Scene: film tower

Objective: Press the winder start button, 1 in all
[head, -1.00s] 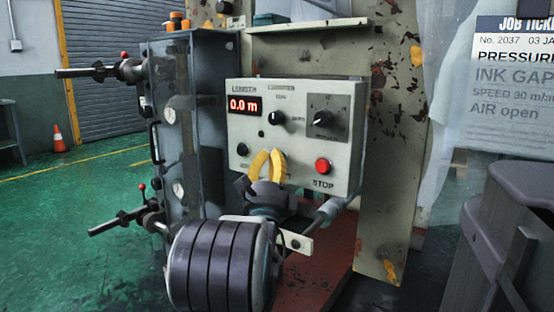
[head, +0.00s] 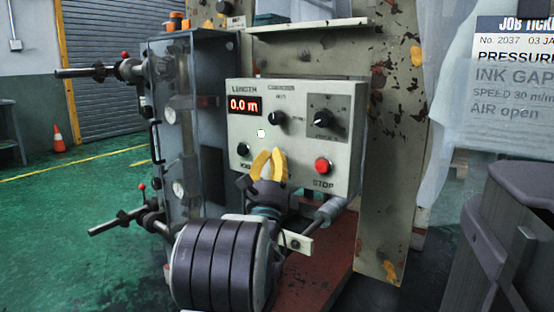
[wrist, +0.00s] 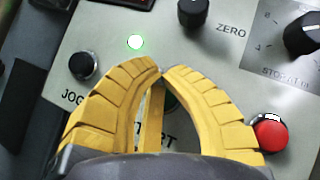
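The control panel (head: 295,150) faces me, with the display reading 0.0 m. The start button (wrist: 172,102) shows only as a small dark green patch between my fingers in the wrist view; its label is mostly covered. My gripper (head: 270,152) is in front of the lower middle of the panel, over the start button area. In the wrist view my gripper (wrist: 162,70) has its two yellow fingertips together, with nothing seen held between them. A small round lamp (wrist: 136,42) above the fingers is lit green-white. I cannot tell whether the fingers touch the panel.
The red stop button (head: 322,166) is right of my gripper, and the black jog knob (wrist: 84,66) is left. The zero knob (wrist: 193,12) and a larger dial (head: 321,119) are above. A guarded roller unit (head: 185,120) stands left of the panel.

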